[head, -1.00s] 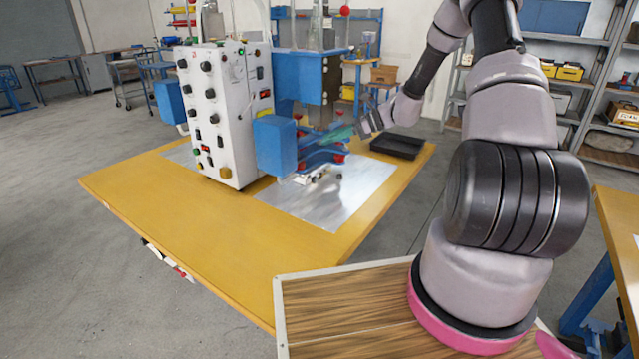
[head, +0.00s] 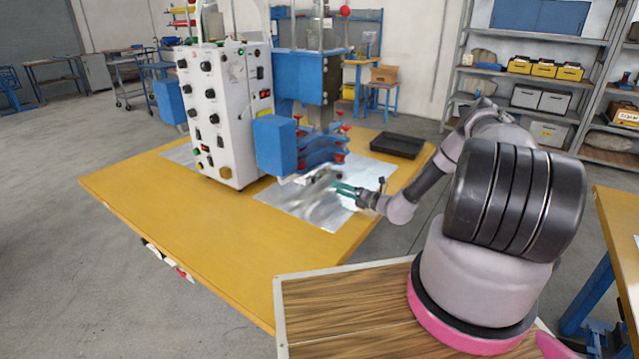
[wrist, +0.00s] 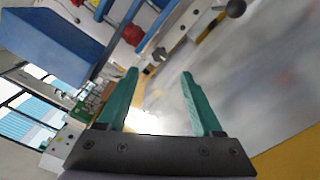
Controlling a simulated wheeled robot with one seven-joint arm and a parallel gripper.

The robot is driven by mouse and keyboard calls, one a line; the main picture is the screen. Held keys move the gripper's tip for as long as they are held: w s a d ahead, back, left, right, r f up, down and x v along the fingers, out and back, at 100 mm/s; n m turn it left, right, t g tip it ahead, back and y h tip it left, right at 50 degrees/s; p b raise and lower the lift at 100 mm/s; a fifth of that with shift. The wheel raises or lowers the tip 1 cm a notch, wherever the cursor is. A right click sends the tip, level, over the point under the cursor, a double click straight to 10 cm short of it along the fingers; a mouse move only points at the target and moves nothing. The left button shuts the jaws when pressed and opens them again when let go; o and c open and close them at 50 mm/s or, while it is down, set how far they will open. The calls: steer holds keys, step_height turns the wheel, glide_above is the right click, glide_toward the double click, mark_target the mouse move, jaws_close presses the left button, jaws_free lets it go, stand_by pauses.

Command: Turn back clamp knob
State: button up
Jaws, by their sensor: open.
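My gripper (head: 342,188) is in front of the blue clamp arms (head: 322,150), low over the metal sheet (head: 335,219). Its two green fingers are apart with nothing between them, as the wrist view (wrist: 159,74) shows. Red knobs sit on the clamp arms, one at the lower right (head: 339,158); one red knob also shows beyond the fingers in the wrist view (wrist: 132,34). A metal bar (wrist: 178,30) lies ahead of the fingertips, with a dark ball knob (wrist: 235,8) at its upper right end. I cannot tell which knob is the clamp knob.
The white control panel (head: 221,115) and a blue box (head: 275,145) stand left of the clamps. A black tray (head: 397,145) lies behind on the yellow table (head: 190,222). The front of the table is clear.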

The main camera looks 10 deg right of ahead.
mark_target(316, 181)
steer(key=x, duration=0.9)
steer(key=shift+w, duration=0.1)
steer(key=shift+a, duration=0.1)
steer(key=shift+c, duration=0.4)
jaws_close()
